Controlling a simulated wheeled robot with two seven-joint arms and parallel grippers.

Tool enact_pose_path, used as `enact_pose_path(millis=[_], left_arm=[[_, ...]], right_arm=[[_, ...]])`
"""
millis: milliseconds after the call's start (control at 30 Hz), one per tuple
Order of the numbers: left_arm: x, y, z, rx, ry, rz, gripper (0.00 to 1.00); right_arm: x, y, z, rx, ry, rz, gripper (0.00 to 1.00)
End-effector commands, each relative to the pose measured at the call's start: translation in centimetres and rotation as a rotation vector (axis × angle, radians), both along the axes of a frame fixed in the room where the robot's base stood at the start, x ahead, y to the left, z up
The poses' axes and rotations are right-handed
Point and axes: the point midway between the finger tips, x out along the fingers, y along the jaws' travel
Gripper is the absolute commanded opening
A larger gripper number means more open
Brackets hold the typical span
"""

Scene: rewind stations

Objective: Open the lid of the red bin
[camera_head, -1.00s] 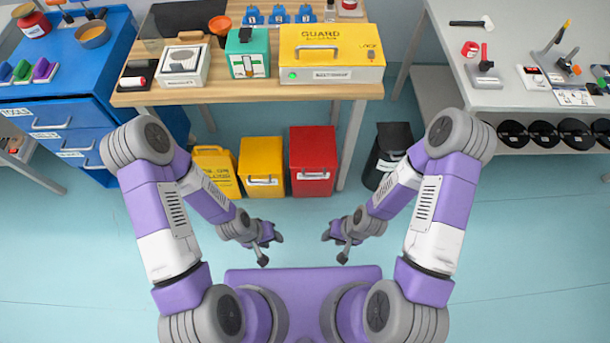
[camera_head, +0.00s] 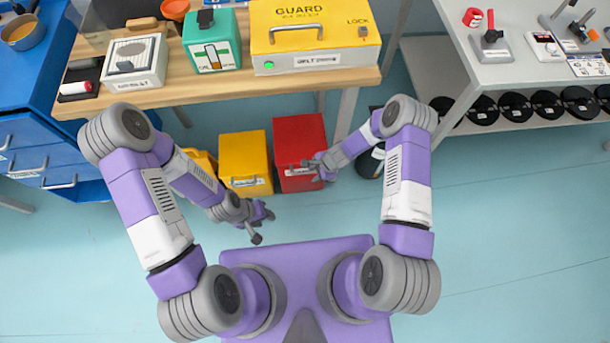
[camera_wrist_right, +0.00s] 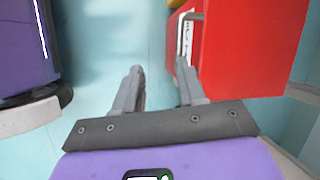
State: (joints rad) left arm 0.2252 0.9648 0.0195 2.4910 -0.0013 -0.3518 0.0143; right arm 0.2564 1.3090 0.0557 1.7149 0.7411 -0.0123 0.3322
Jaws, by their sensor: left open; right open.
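The red bin (camera_head: 297,140) stands on the floor under the front edge of the wooden bench, its lid down. My right gripper (camera_head: 312,168) is at the bin's front, near the white label and handle. In the right wrist view the red bin (camera_wrist_right: 248,45) fills the upper right, and my right gripper (camera_wrist_right: 158,80) is open with nothing between its fingers. One finger is close to the bin's front face; I cannot tell whether it touches. My left gripper (camera_head: 262,227) is open and empty above the floor, left of and nearer than the bin.
A yellow bin (camera_head: 244,158) stands just left of the red one, with another yellow container (camera_head: 203,162) beyond it. A black bin (camera_head: 371,165) is to the right, partly hidden by my arm. The wooden bench (camera_head: 200,95) overhangs behind. Floor in front is clear.

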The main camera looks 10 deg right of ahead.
Motion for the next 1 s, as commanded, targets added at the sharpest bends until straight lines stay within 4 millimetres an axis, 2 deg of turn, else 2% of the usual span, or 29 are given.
enact_pose_path(millis=[33, 200, 600, 800, 1000], left_arm=[[0.0, 0.0, -0.9, 0.0, 0.0, 0.0, 0.43], [0.0, 0.0, -1.6, 0.0, -0.001, 0.0, 0.43], [0.0, 0.0, -4.1, 0.0, -0.001, -0.001, 0.43], [0.0, 0.0, -4.6, 0.0, -0.001, -0.001, 0.43], [0.0, 0.0, -4.6, 0.0, -0.001, -0.001, 0.43]], right_arm=[[1.2, 0.2, -1.4, 0.021, 0.008, -0.063, 0.4], [3.1, 0.6, -2.6, 0.063, 0.022, -0.175, 0.4], [4.3, 2.8, -7.9, 0.065, 0.022, -0.179, 0.4], [4.6, 3.3, -9.1, 0.063, 0.022, -0.18, 0.4], [4.6, 3.4, -9.1, 0.064, 0.022, -0.18, 0.4]])
